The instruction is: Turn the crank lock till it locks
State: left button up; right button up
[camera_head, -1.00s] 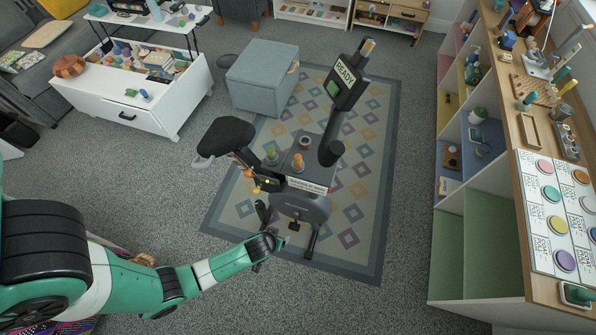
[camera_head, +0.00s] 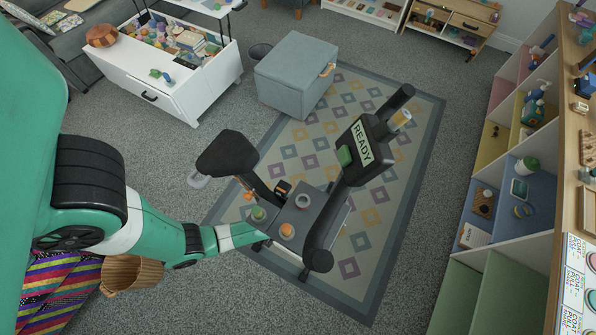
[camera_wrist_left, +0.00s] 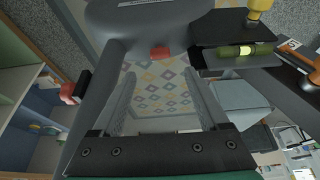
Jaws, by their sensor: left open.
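The dark exercise bike (camera_head: 335,225) stands on the patterned rug, with a READY sign (camera_head: 363,143) and a green block (camera_head: 344,156) on its console. Its deck carries an orange knob (camera_head: 287,231), a green knob (camera_head: 258,213) and a grey ring (camera_head: 303,201). I cannot tell which part is the crank lock. My left arm reaches the bike's near side; its fingers are hidden there in the head view. In the left wrist view my left gripper (camera_wrist_left: 160,88) is open, with nothing clearly held. Grey bike housing (camera_wrist_left: 150,18) with a red block (camera_wrist_left: 160,52) lies beyond the fingers. My right gripper is out of view.
A grey storage cube (camera_head: 295,80) and a white coffee table (camera_head: 178,85) stand behind the bike. Colourful shelving (camera_head: 508,175) lines the right side. A wicker basket (camera_head: 132,274) sits below my left arm. Carpet is clear between bike and shelving.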

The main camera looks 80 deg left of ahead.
pick_arm(q)
jog(key=b+x, duration=0.4)
jog(key=x, duration=0.5)
jog(key=shift+w+r, duration=0.1)
grip_shut()
